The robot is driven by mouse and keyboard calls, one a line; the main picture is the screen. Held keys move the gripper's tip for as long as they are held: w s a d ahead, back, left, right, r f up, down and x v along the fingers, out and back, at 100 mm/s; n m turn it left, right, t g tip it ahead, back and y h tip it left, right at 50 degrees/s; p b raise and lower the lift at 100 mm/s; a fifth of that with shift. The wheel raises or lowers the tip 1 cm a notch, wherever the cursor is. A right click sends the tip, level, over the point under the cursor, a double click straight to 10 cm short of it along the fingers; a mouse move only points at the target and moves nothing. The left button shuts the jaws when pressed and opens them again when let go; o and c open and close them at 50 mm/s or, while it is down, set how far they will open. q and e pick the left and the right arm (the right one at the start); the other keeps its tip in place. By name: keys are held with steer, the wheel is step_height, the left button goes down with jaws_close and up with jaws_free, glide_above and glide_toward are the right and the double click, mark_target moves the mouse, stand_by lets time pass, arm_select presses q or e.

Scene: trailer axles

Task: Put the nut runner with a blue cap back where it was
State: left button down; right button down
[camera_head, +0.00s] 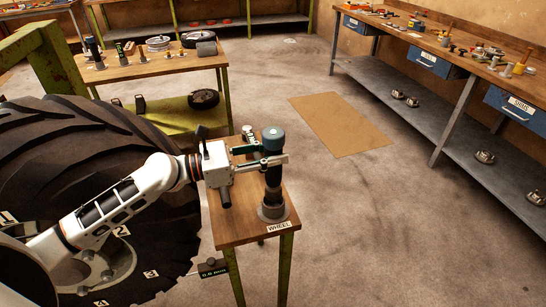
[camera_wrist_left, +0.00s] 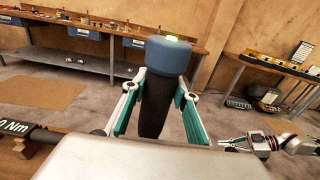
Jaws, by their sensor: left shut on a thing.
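The nut runner (camera_head: 273,178) is a dark upright cylinder with a blue cap (camera_head: 273,138). My left gripper (camera_head: 268,163) is shut around its body just below the cap, over the small wooden table (camera_head: 228,228) with the "WHEEL" label (camera_head: 279,227). Its lower end is at a grey round holder (camera_head: 273,212) near the table's front right corner; I cannot tell whether it is fully seated. In the left wrist view the blue cap (camera_wrist_left: 169,56) rises between both fingers. My right gripper (camera_wrist_left: 242,145) shows small at the right there; its jaw state is unclear.
A tool with a digital display (camera_head: 213,268) is by the table's left front leg. A huge tyre (camera_head: 75,150) fills the left.

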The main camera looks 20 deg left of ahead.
arm_select(q)
steer(key=shift+f, duration=0.2)
steer(key=shift+f+b, duration=0.3)
steer(key=shift+f, duration=0.35)
steer(key=c, duration=1.6)
jaws_free()
steer(key=shift+f, duration=0.1)
